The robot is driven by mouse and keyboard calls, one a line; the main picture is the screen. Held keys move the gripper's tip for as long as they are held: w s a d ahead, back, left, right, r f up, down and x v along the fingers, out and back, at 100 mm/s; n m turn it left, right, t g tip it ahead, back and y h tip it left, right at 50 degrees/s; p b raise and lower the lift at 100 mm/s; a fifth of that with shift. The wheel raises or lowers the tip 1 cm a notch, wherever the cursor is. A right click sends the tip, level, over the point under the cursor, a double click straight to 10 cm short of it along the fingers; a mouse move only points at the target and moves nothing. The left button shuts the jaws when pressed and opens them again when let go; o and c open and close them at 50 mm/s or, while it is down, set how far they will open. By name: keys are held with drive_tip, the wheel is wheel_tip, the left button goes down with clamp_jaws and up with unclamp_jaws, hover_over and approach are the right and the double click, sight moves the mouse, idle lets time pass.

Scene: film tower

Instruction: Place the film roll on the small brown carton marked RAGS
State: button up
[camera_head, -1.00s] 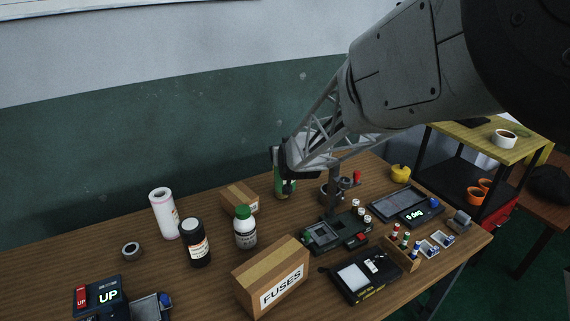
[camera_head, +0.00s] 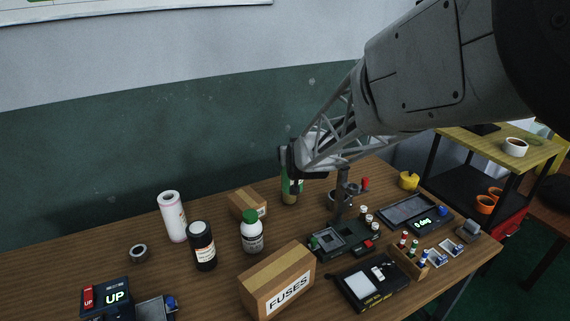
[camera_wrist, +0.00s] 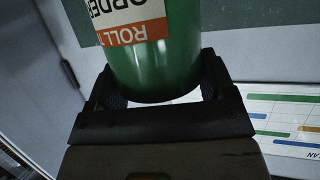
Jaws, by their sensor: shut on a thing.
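The film roll shows in the wrist view as a green cylinder (camera_wrist: 155,68) with a white and orange label reading ROLL. My gripper (camera_wrist: 162,95) is shut on it, one finger on each side. In the head view my gripper (camera_head: 291,160) is over the back of the table, with the green roll (camera_head: 292,187) showing partly below and beside it. The small brown carton (camera_head: 247,205) stands on the table to the left of the gripper and lower in the picture. Its marking is too small to read. The roll is apart from the carton.
A white roll (camera_head: 172,216), a dark bottle (camera_head: 202,246) and a green-capped white bottle (camera_head: 251,232) stand left of and in front of the carton. The larger FUSES carton (camera_head: 278,282) is at the front. Several devices fill the table's right side.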

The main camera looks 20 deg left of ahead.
drive_tip(key=w+a+n+g+y, duration=0.1)
drive_tip(key=a+n+g+y, duration=0.1)
drive_tip(key=a, duration=1.6)
drive_tip(key=shift+w+r+n+y, duration=0.2)
drive_tip(key=shift+n+y, duration=0.4)
drive_tip(key=shift+a, duration=0.1)
drive_tip(key=shift+f, duration=2.55)
drive_tip(key=shift+f, duration=2.6)
drive_tip(key=o, duration=1.5)
